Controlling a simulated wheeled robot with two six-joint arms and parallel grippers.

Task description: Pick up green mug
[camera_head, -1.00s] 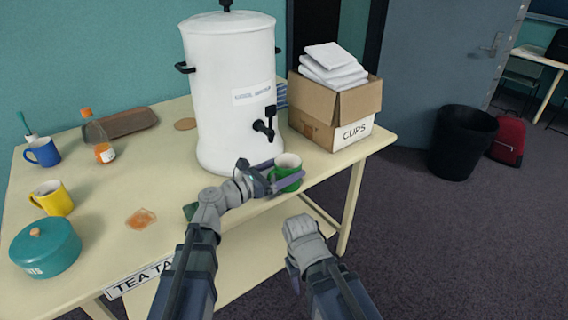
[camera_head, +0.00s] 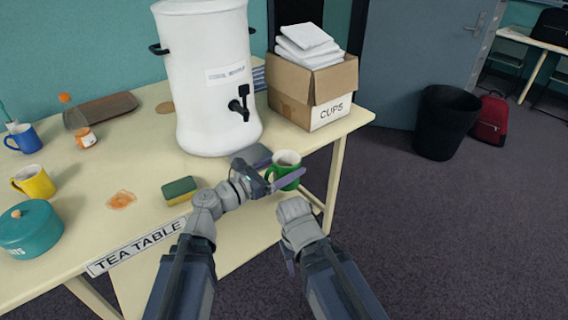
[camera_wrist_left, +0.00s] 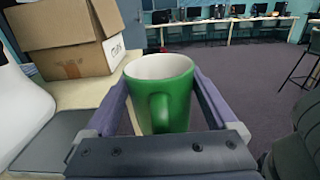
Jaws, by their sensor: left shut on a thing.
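The green mug (camera_head: 286,170) has a white inside and stands upright between the fingers of my left gripper (camera_head: 272,172). In the left wrist view the mug (camera_wrist_left: 161,95) fills the middle, its handle towards the camera. The two fingers of the left gripper (camera_wrist_left: 165,105) lie along both sides of it, shut on it. In the head view the mug is by the table's right front edge; part of it is hidden by the gripper. My right gripper (camera_head: 292,245) hangs low in front of the table, its fingers mostly hidden.
A white urn (camera_head: 207,80) stands just behind the left gripper. A cardboard box of cups (camera_head: 290,95) is at the back right. A sponge (camera_head: 180,190), yellow mug (camera_head: 36,182), blue mug (camera_head: 25,138) and teal tin (camera_head: 30,230) are to the left.

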